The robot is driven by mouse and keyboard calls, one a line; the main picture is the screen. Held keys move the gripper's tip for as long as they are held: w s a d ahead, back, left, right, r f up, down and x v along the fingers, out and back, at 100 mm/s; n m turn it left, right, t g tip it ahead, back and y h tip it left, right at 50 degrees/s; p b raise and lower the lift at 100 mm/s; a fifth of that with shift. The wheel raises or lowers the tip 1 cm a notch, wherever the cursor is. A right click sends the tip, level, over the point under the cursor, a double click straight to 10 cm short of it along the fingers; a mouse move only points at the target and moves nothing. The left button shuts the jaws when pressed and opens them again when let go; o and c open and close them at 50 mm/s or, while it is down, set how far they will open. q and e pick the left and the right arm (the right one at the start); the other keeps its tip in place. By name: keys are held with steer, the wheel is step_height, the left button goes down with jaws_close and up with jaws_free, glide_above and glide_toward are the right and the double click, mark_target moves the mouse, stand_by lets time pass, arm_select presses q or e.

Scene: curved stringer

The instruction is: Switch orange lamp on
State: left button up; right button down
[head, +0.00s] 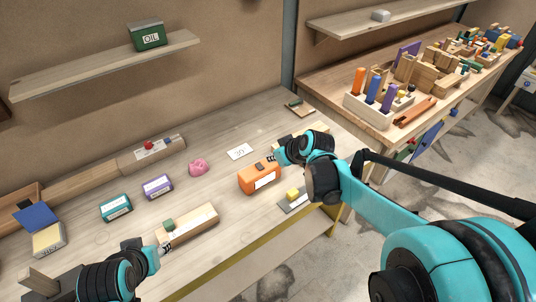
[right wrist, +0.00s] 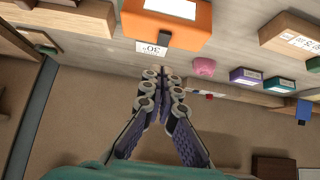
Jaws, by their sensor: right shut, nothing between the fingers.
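The orange lamp (head: 259,177) is a box with a white front panel and a small dark switch (head: 260,167) on top. It stands on the workbench right of the pink piggy-like object. In the right wrist view the lamp (right wrist: 185,22) is at the top edge, with its dark switch (right wrist: 165,40) on the near side. My right gripper (head: 275,157) is shut and empty, close above and behind the lamp. Its fingertips (right wrist: 162,72) are apart from the switch in the wrist view. My left gripper (head: 160,249) is low by a wooden block; its fingers are too small to judge.
A wooden block (head: 195,226) with a green button lies front left of the lamp. A grey plate with a yellow button (head: 293,195) is to its right. A purple box (head: 157,187), teal box (head: 116,207) and pink object (head: 198,167) stand left. A white card (head: 240,152) lies behind.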

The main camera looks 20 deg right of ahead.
steer(key=v, duration=0.1)
steer(key=p+v, duration=0.1)
steer(key=v, duration=0.3)
steer(key=shift+s+f, duration=0.25)
steer(key=shift+s, duration=0.2)
steer(key=shift+d, duration=0.1)
steer(key=s+a+f+m+h+b, duration=0.1)
steer(key=s+m, duration=0.1)
steer(key=s, duration=0.6)
steer(key=s+a+f+m+h+b, duration=0.1)
steer(key=s+f+m, duration=0.1)
steer(key=s, duration=0.7)
steer(key=shift+s+f+g+h, duration=0.2)
steer(key=shift+f+g+h, duration=0.1)
steer(key=shift+h, duration=0.1)
